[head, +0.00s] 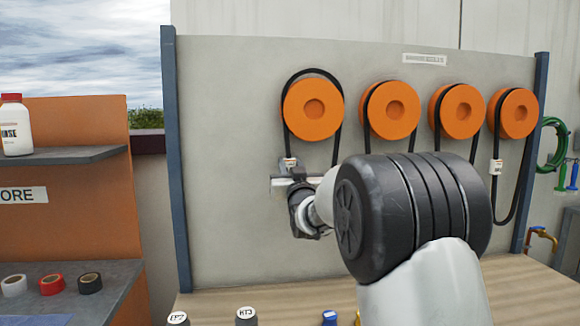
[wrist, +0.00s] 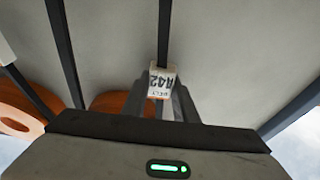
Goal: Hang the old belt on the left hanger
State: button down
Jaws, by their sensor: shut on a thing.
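The left hanger (head: 314,111) is an orange disc at the left of the grey board. A black belt (head: 337,143) loops over its top, with both strands hanging down. My gripper (head: 290,170) is shut on this belt's left strand at a white tag, below the hanger. In the wrist view, the tag (wrist: 161,84) sits between the fingers of my gripper (wrist: 162,104), and its print seems to read A42. No marking that I can read says whether this is the old belt. The belt's lower end is hidden behind my gripper and arm.
Three more orange hangers (head: 391,110) stand to the right, each with a black belt. The rightmost belt (head: 514,190) has a white tag. An orange shelf unit (head: 75,153) is at left. Small bottles (head: 246,316) stand along the bench's front edge.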

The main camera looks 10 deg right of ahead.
jog(key=shift+f+b, duration=1)
jog(key=shift+b, duration=0.1)
dwell(0.4)
jog(key=c, duration=1.3)
grip_release()
jog(key=shift+c, duration=0.2)
jog(key=s+f+g, duration=0.5)
jog(key=s+f, duration=0.2)
jog(key=s, duration=0.9)
jog(key=s+f+g, duration=0.5)
jog(key=s+f, duration=0.2)
jog(key=s, duration=1)
jog(key=s+f+g, duration=0.5)
jog(key=s+f, duration=0.2)
jog(key=s, duration=0.9)
notch_tip(320, 180, up, 24)
jog(key=p, duration=2.3)
jog(key=shift+f, duration=0.25)
